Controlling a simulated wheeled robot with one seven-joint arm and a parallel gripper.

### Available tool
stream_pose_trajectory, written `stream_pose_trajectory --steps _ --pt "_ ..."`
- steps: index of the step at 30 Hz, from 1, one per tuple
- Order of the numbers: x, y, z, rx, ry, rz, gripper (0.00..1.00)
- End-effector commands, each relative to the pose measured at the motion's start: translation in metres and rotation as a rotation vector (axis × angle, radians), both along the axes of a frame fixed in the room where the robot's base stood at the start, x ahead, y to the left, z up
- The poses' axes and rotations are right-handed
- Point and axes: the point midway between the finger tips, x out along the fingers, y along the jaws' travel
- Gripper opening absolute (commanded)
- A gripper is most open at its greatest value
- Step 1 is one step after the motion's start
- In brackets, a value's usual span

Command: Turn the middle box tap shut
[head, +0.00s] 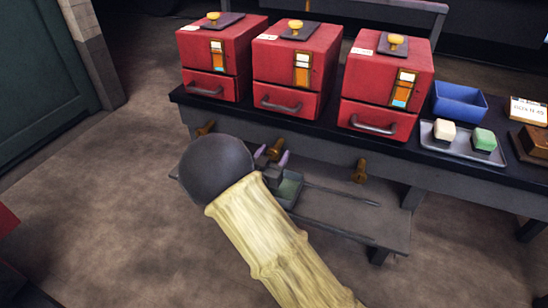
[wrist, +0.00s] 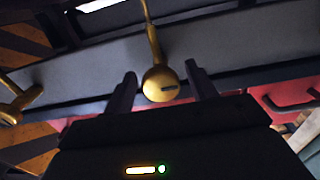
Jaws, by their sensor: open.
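The middle box tap (head: 275,149) is a brass fitting on the bench front, below the middle red box (head: 290,75). My gripper (head: 272,157) is at this tap with its fingers open. The two dark fingers of my gripper (wrist: 160,77) stand on either side of the tap, with gaps visible on both sides. Whether they overlap it in depth is unclear.
Other brass taps sit to the left (head: 206,128) and right (head: 360,171), under the left (head: 218,57) and right red boxes (head: 385,80). A low grey shelf (head: 340,222) lies beneath. A blue bin (head: 459,102) and a tray (head: 465,145) with two blocks stand at right.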

Motion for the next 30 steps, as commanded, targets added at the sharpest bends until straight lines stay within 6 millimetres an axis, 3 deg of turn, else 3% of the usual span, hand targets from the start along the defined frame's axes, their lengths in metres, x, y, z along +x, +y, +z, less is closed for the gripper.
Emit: stream_pose_trajectory --steps 8,15,30 --pt "0.0015 0.0000 0.0005 0.000 0.000 0.001 0.57" --pt "0.0014 -0.0001 0.0004 0.000 0.000 0.001 0.15" --pt "0.0016 -0.0015 -0.0005 0.088 -0.032 -0.003 0.15"
